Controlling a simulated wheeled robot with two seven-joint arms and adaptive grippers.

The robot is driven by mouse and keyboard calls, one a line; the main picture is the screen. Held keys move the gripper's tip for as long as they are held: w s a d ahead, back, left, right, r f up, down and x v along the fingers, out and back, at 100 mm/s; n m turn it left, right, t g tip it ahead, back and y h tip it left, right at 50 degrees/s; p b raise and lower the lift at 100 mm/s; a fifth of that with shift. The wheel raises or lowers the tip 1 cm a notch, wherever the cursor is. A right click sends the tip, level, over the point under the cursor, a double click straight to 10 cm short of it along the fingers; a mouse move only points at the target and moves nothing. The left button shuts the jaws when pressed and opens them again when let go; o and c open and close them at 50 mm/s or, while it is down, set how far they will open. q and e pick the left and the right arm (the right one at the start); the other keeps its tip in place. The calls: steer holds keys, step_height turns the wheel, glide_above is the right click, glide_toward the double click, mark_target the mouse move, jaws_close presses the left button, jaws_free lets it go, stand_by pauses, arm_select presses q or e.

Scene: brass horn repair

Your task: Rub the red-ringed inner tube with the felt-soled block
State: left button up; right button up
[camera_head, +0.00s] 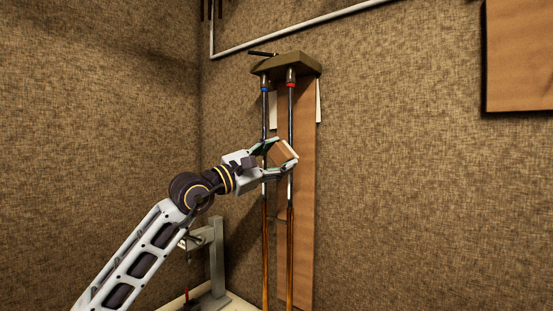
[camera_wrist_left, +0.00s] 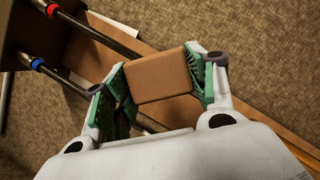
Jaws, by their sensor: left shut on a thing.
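The red-ringed inner tube (camera_head: 291,112) hangs upright from the olive bracket in the head view, right of the blue-ringed tube (camera_head: 264,115). In the left wrist view the red-ringed tube (camera_wrist_left: 100,30) runs diagonally at the upper left. My left gripper (camera_head: 285,155) is shut on the brown block (camera_wrist_left: 160,76), which also shows in the head view (camera_head: 285,151). The block is in front of or against the red-ringed tube; I cannot tell whether they touch. Its felt sole is not clearly visible. My right gripper is not in view.
The olive bracket (camera_head: 287,66) is mounted on a wooden board (camera_head: 304,210) on the fabric-covered wall. A brown panel (camera_head: 520,55) hangs at upper right.

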mark_target(274, 146)
arm_select(q)
steer(key=shift+w+d, duration=0.35)
steer(key=shift+w, duration=0.15)
stand_by(0.6)
steer(key=shift+r, duration=0.1)
steer(key=shift+s+r+p, duration=0.1)
steer(key=shift+r+p, duration=0.7)
steer(key=shift+r, duration=0.75)
steer(key=shift+r+p, duration=0.8)
steer(key=shift+r, duration=0.85)
steer(key=shift+r, duration=0.15)
steer(key=shift+r+p, duration=0.75)
steer(key=shift+r, duration=0.7)
